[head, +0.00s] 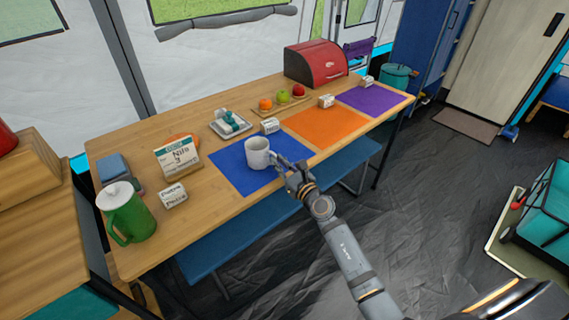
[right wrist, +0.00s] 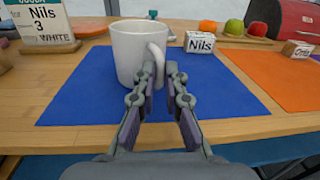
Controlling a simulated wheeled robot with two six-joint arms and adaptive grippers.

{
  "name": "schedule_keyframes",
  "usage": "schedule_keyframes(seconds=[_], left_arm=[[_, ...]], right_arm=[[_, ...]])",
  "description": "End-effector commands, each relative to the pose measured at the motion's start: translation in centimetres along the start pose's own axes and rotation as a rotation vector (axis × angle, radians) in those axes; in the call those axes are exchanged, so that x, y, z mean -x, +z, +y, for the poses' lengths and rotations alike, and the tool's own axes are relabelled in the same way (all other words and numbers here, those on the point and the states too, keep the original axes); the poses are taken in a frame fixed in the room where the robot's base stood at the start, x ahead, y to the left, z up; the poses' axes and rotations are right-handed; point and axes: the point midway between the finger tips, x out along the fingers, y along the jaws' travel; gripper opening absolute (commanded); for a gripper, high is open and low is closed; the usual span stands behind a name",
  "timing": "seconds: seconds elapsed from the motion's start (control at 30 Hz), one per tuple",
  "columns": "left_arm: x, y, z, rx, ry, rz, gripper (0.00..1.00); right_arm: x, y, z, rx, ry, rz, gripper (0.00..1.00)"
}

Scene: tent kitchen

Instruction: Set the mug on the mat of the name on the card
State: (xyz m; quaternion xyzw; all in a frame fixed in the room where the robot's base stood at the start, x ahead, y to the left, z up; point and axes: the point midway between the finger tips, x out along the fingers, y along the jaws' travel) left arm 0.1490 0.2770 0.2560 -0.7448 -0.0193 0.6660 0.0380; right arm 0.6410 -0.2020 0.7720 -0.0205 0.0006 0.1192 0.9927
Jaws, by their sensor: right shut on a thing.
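The white mug (head: 257,153) is upright over the blue mat (head: 228,165), its base on or just above it; I see no clear gap. My right gripper (head: 293,170) is shut on the mug's handle, which shows between the fingers (right wrist: 160,80) in the right wrist view. The order card (head: 178,157) stands left of the mat and reads "Nils", "3", "WHITE". A name block (head: 269,126) reading "Nils" (right wrist: 200,42) stands at the blue mat's back right corner. An orange mat (head: 325,128) and a purple mat (head: 372,100) lie further right. My left gripper is out of view.
A block reading "Otto" (right wrist: 297,49) stands behind the orange mat, another block (head: 366,81) behind the purple one. A hard-to-read block (head: 172,196) and a green pitcher (head: 127,214) stand left. A tray (head: 231,126), fruit (head: 283,96) and red bread box (head: 316,65) are behind.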

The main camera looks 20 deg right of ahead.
Motion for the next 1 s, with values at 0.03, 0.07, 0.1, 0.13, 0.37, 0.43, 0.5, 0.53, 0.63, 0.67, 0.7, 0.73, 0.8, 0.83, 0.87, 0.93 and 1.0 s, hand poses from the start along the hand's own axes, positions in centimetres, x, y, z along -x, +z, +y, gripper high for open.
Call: schedule_keyframes(seconds=[0.03, 0.07, 0.1, 0.13, 0.37, 0.43, 0.5, 0.53, 0.63, 0.67, 0.7, 0.73, 0.8, 0.83, 0.87, 0.93, 1.0], left_arm=[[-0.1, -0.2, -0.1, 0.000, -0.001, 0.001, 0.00], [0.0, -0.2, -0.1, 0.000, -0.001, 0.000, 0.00], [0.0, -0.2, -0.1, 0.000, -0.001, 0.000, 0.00], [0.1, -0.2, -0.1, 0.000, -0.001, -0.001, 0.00], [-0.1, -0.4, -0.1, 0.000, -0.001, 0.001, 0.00], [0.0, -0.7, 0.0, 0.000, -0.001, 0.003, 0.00], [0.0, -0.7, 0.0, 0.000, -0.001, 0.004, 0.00], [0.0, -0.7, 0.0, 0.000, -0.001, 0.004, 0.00], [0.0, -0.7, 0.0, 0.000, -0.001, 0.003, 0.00], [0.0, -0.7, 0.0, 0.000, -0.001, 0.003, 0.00], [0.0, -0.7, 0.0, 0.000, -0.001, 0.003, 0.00], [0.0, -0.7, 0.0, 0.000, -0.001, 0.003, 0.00], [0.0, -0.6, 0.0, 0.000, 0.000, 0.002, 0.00], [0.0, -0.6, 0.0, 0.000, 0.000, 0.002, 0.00], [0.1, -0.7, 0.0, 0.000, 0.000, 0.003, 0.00], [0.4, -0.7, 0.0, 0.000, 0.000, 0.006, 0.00], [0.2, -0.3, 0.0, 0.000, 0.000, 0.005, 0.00]], right_arm=[[0.0, 0.0, 0.1, -0.001, 0.000, -0.002, 0.00], [0.0, 0.0, 0.2, -0.001, 0.000, -0.002, 0.00], [0.0, 0.0, 0.2, -0.001, 0.000, -0.002, 0.00], [0.0, 0.1, 0.2, -0.001, 0.000, -0.002, 0.00], [0.0, -0.2, 0.1, -0.001, 0.000, -0.002, 0.00], [0.0, -0.3, 0.1, -0.001, 0.000, 0.000, 0.13], [0.0, -0.2, 0.1, -0.001, 0.000, 0.000, 0.23], [0.0, -0.2, 0.1, -0.001, 0.000, 0.000, 0.27], [0.0, -0.2, 0.1, -0.001, 0.000, 0.000, 0.33], [0.0, -0.2, 0.1, -0.001, 0.000, 0.000, 0.33], [0.0, -0.2, 0.1, -0.001, 0.000, 0.000, 0.33], [0.0, -0.2, 0.1, -0.001, 0.000, 0.000, 0.33], [0.0, -0.2, 0.1, -0.001, 0.000, 0.000, 0.33], [0.0, -0.2, 0.1, -0.001, 0.000, 0.000, 0.33], [0.0, -0.2, 0.1, -0.001, 0.000, 0.000, 0.33], [0.0, 0.2, 0.1, -0.001, 0.000, -0.001, 0.33], [1.1, -0.1, 0.1, 0.001, -0.001, 0.003, 0.33]])
